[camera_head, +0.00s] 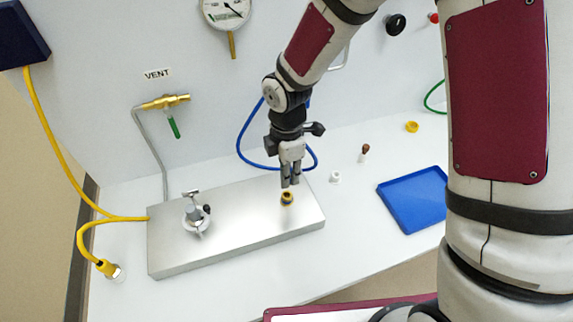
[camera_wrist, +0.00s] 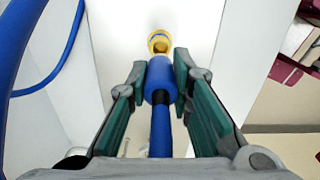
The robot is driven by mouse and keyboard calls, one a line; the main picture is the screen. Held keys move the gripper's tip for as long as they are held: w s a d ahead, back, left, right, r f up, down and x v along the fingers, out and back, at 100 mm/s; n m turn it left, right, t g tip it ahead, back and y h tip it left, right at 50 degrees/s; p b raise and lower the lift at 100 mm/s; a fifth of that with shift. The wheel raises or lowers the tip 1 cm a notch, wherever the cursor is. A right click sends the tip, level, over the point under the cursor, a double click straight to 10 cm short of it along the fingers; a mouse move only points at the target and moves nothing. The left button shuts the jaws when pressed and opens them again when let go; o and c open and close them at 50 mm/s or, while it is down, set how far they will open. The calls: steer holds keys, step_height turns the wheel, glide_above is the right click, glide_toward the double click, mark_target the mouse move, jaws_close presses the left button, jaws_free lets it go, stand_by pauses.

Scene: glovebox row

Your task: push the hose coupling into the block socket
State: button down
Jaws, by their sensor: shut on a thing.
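The blue hose coupling (camera_wrist: 158,80) sits between my gripper's two green-padded fingers in the wrist view, with its hose running back toward the wrist. My gripper (camera_head: 290,183) is shut on it, pointing down, just above the metal block (camera_head: 250,225). The yellow-rimmed socket (camera_head: 287,198) is on the block's top near its right end. The socket also shows in the wrist view (camera_wrist: 159,41), straight beyond the coupling's front end. The coupling looks close to and roughly in line with the socket; I cannot tell whether they touch. In the head view my fingers hide the coupling.
A clamp-like fitting (camera_head: 196,214) stands on the block's left part. A yellow hose end (camera_head: 107,268) lies at the left. A blue tray (camera_head: 414,198), a small white part (camera_head: 335,177) and a brown-topped item (camera_head: 364,152) are to the right. The blue hose (camera_head: 243,138) loops behind my gripper.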

steer(key=shift+f+b, duration=0.3)
steer(key=shift+f, duration=0.75)
steer(key=shift+f+b, duration=0.55)
steer(key=shift+f, duration=1)
stand_by(1.1)
steer(key=c, duration=1.3)
jaws_free()
steer(key=shift+c, duration=0.2)
step_height(320, 180, up, 12)
steer(key=shift+f, duration=0.1)
